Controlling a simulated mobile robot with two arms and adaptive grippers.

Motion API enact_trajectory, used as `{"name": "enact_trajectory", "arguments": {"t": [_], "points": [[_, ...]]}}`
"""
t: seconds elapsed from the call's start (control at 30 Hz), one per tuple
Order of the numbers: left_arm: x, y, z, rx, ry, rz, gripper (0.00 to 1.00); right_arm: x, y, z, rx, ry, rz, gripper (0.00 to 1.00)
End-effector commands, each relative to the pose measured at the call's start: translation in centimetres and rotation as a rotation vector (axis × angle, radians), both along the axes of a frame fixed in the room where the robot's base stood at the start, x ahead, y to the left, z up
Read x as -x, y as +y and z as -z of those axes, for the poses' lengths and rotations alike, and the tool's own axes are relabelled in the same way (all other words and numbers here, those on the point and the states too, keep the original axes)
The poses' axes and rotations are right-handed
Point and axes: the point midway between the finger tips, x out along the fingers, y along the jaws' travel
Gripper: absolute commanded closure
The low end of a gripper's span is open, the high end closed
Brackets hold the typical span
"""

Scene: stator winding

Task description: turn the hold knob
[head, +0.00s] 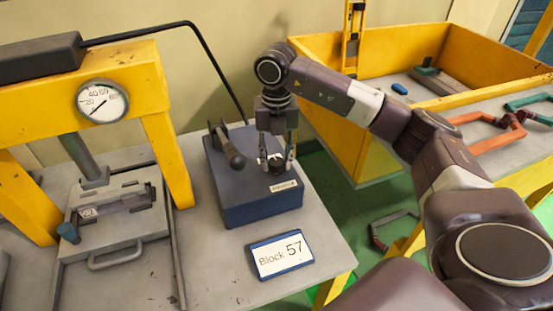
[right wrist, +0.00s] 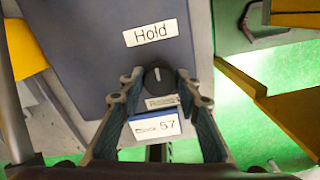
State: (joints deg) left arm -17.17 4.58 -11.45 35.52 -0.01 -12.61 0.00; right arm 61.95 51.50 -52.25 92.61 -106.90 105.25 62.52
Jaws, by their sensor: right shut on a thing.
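The knob is a dark round dial (right wrist: 157,80) on the blue-grey control box (head: 262,205). In the right wrist view its white mark stands nearly upright, on the side of the white "Hold" label (right wrist: 151,33). A second label, partly hidden, seems to read "Release" (right wrist: 162,101) on the opposite side. My right gripper (head: 277,163) comes down from above, with its two fingers on either side of the knob and shut on it. The fingertips also show in the right wrist view (right wrist: 158,77). My left gripper is not in view.
A dark lever (head: 231,150) stands on the box left of the knob. A "Block 57" sign (head: 281,256) lies in front. A yellow press with a gauge (head: 102,101) stands at left. A yellow bin (head: 340,120) is behind my right arm.

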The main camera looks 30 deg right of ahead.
Motion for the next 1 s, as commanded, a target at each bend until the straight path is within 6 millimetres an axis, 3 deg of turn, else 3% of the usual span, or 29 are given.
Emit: {"name": "enact_trajectory", "arguments": {"t": [0.07,0.1,0.27,0.53,0.67,1.0], "points": [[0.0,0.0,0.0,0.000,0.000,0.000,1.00,-0.2,-0.1,-0.3,0.000,-0.009,0.005,0.94],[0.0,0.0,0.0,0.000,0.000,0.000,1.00,-0.2,-0.1,-0.3,0.000,-0.009,0.005,0.68],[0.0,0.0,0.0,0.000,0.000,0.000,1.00,-0.1,-0.1,-0.2,0.001,-0.005,0.003,0.52],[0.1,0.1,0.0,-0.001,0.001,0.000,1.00,-0.1,0.0,-0.1,0.001,-0.003,0.001,0.52],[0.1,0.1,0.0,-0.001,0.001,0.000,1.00,-0.2,0.0,-1.1,0.000,-0.006,0.001,0.52],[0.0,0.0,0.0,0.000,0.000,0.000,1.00,-0.2,-0.1,-8.3,0.000,-0.009,0.002,0.52]]}}
